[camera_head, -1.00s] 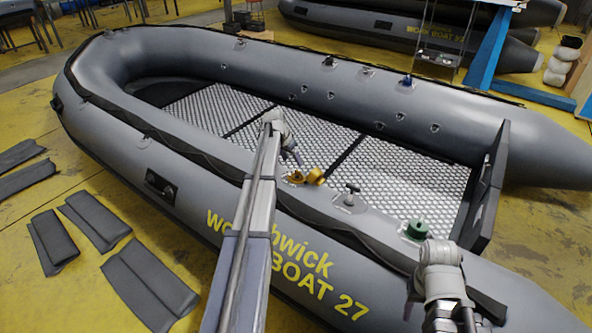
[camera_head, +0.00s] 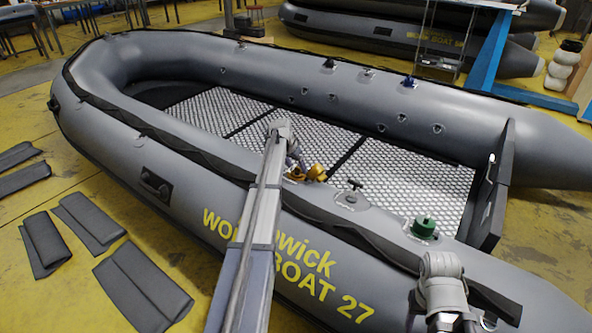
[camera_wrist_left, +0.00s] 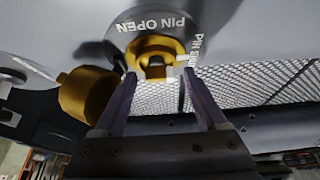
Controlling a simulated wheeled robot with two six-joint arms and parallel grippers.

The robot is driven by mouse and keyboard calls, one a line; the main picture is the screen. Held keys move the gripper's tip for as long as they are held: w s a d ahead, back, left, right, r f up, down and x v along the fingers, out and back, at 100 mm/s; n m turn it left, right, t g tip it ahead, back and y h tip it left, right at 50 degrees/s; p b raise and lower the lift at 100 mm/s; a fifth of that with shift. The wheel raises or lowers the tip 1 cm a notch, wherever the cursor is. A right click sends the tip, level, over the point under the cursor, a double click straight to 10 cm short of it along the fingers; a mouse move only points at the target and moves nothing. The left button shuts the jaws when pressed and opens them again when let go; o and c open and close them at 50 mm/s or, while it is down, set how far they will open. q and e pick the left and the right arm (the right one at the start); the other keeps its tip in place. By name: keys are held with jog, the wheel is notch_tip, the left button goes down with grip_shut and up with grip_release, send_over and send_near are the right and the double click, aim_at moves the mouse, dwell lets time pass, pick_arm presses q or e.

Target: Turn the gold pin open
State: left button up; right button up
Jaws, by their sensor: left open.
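The gold pin (camera_wrist_left: 156,50) sits in a dark round collar on the grey boat tube, in the left wrist view. The collar (camera_wrist_left: 205,18) reads "PIN OPEN" and, partly hidden, "PIN S...". My left gripper (camera_wrist_left: 159,80) is open, with one fingertip on either side of the pin's lower part; I cannot tell whether they touch it. A gold cap (camera_wrist_left: 86,95) is beside the left finger. In the head view the gold cap (camera_head: 317,172) and my left gripper (camera_head: 298,164) are at the near tube; my arm partly hides the valve. My right gripper is out of view.
The grey boat (camera_head: 150,70) fills the middle, with a mesh floor (camera_head: 400,180). A black T-shaped fitting (camera_head: 354,186) and a green cap (camera_head: 423,227) are on the near tube, right of the gold parts. Dark folded pads (camera_head: 142,285) lie on the yellow floor.

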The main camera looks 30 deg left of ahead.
pick_arm(q)
jog(key=shift+c, duration=0.4)
grip_shut()
